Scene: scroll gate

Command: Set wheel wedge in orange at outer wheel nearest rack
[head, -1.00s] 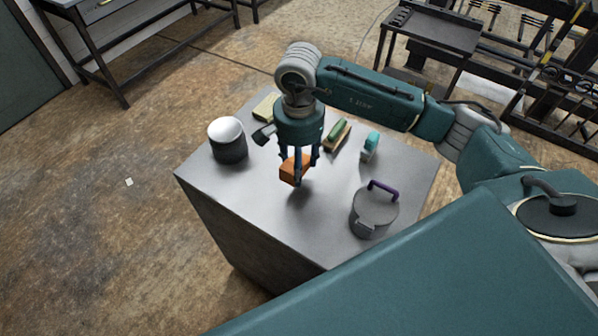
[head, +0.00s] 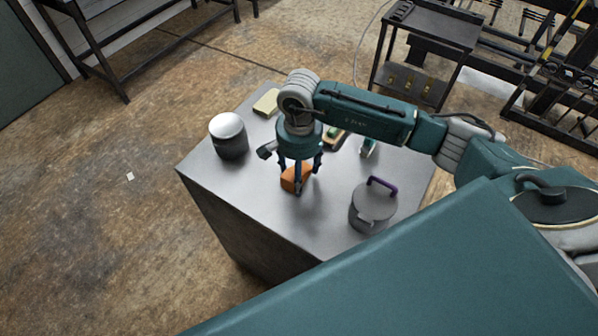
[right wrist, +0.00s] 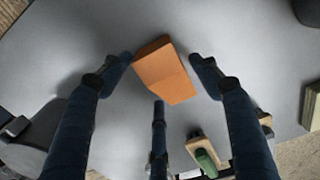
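The orange wheel wedge (head: 290,182) is on the grey table top, below my right gripper (head: 298,184). In the right wrist view the wedge (right wrist: 166,75) lies among the three dark fingers of the right gripper (right wrist: 160,72). These fingers are spread, with a visible gap at the right finger; the left fingertip is very close to the wedge's side. My left gripper is not in view. No wheel can be made out in these frames.
A dark shelf cart (head: 420,60) and racks stand behind.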

